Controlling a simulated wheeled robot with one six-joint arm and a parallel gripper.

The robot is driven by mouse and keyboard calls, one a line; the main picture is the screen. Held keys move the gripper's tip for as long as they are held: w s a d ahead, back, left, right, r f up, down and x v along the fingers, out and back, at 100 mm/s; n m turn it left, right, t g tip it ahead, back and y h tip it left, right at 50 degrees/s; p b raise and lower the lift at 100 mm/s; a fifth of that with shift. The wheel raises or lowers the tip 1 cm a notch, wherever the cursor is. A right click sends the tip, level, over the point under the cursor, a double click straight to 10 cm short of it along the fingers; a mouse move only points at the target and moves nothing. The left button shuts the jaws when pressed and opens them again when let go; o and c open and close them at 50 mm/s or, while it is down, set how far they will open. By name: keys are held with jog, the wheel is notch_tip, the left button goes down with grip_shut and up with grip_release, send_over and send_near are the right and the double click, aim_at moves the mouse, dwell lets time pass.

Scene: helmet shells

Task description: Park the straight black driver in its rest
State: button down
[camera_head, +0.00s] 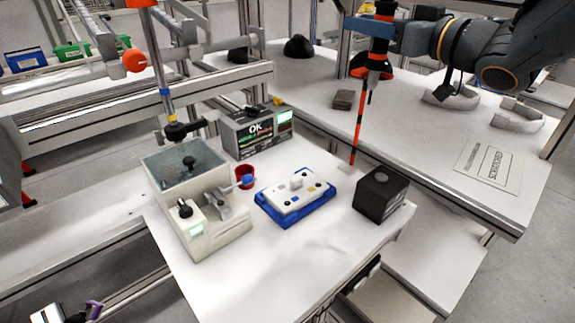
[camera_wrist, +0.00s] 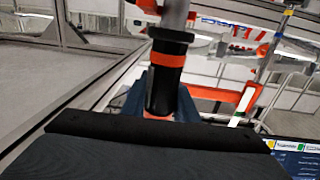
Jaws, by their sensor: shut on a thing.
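My gripper (camera_head: 383,38) is shut on the straight black driver (camera_head: 372,66), which has orange bands. The driver hangs nearly upright, and its long orange-and-black shaft points down, leaning slightly left at the bottom. The tip is near the back edge of the white bench; I cannot tell whether it touches. In the wrist view, the driver's black body (camera_wrist: 168,62) with orange bands stands between the dark blue fingers (camera_wrist: 160,105). A black block (camera_head: 383,193) with a round recess in its top sits at the bench's right corner, below and right of the tip; it may be the rest.
A blue tray (camera_head: 270,216) with a white fixture lies mid-bench. A grey-walled bin machine (camera_head: 195,215), a red cup (camera_head: 245,176) and an OK display box (camera_head: 255,135) stand left. Another driver (camera_head: 160,80) hangs over the bin. The front bench is clear.

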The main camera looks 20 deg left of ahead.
jog(key=shift+s+p, duration=0.1)
jog(key=shift+p, duration=0.2)
jog(key=c, duration=1.3)
grip_release()
jog(key=shift+o, duration=0.4)
jog(key=o, duration=0.7)
jog(key=shift+c, duration=0.2)
jog(key=p+v, duration=0.3)
jog(key=v, duration=0.8)
jog(key=shift+p, duration=0.35)
